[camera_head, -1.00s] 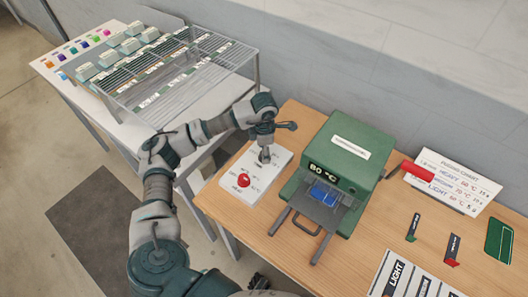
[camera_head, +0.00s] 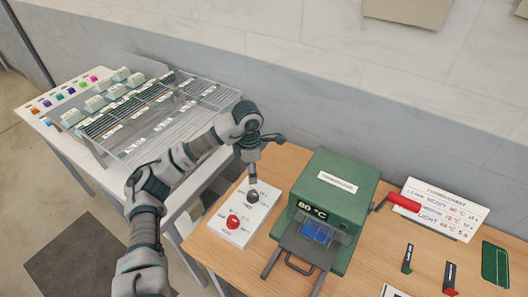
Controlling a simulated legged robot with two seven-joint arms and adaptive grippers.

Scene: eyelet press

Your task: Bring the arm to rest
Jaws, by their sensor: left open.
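My left arm comes in from the left and bends over the table. My left gripper (camera_head: 252,176) points down over the white control panel (camera_head: 229,232), just above its black knob (camera_head: 251,196). It is open and holds nothing that I can see. Whether a fingertip touches the knob is hard to tell. A red button (camera_head: 233,222) sits on the same panel, lower left of the knob. The green press (camera_head: 336,190) stands right of the panel, with a blue piece (camera_head: 315,233) in its front opening. My right gripper is not in view.
A white table (camera_head: 104,142) with a wire rack (camera_head: 165,112) and several pale boxes stands at the left. A red handle (camera_head: 404,202) sticks out right of the press, near a printed chart (camera_head: 442,209). Labelled tags lie on the wooden table (camera_head: 385,262).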

